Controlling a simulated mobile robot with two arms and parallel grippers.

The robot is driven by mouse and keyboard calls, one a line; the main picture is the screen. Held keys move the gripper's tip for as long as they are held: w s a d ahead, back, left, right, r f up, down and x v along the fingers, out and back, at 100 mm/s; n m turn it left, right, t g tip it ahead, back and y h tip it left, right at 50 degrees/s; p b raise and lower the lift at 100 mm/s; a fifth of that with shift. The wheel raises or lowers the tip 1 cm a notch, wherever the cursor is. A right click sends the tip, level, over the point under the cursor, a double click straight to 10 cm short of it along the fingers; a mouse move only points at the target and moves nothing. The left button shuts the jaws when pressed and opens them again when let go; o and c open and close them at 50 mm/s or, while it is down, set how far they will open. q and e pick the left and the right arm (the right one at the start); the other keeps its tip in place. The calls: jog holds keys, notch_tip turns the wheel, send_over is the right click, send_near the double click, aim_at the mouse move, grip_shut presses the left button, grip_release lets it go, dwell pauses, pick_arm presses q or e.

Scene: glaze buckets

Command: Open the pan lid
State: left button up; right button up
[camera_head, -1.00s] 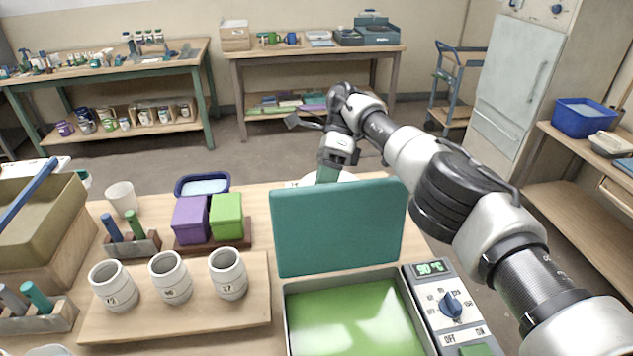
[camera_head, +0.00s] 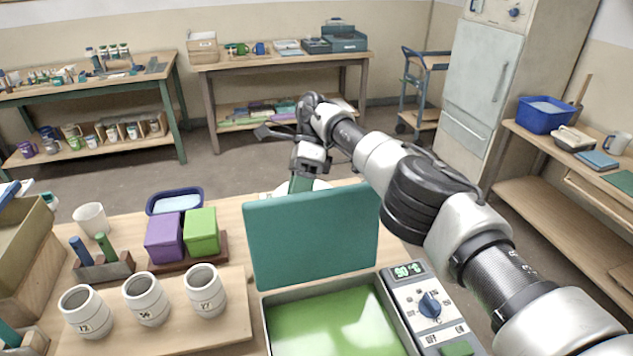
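The teal pan lid (camera_head: 312,238) stands raised, nearly upright, at the back edge of the pan (camera_head: 266,318). The pan is open and shows bright green glaze inside. A control panel (camera_head: 428,310) with a blue knob and a 90 °C display sits at its right side. My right arm comes in from the right and reaches over behind the lid. My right gripper (camera_head: 303,182) points down just behind the lid's top edge. Its fingertips are partly hidden by the lid, so I cannot tell whether they touch it or are shut. My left gripper is not in view.
Three numbered white cups (camera_head: 146,298) stand on a wooden board left of the pan. Behind them are a purple block (camera_head: 164,238), a green block (camera_head: 202,231), a blue tub (camera_head: 175,201) and a white cup (camera_head: 90,219). Floor lies open behind the table.

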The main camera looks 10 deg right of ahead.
jog(key=r, duration=0.1)
jog(key=r+p, duration=0.1)
jog(key=r, duration=0.1)
jog(key=shift+d+r, duration=0.2)
jog(key=shift+r, duration=0.1)
jog(key=s+d+r+b, duration=0.1)
jog(key=s+d+r, duration=0.6)
jog(key=d, duration=0.1)
jog(key=shift+s+d+b, duration=0.25)
jog(key=shift+b, duration=0.1)
jog(key=shift+f, duration=0.1)
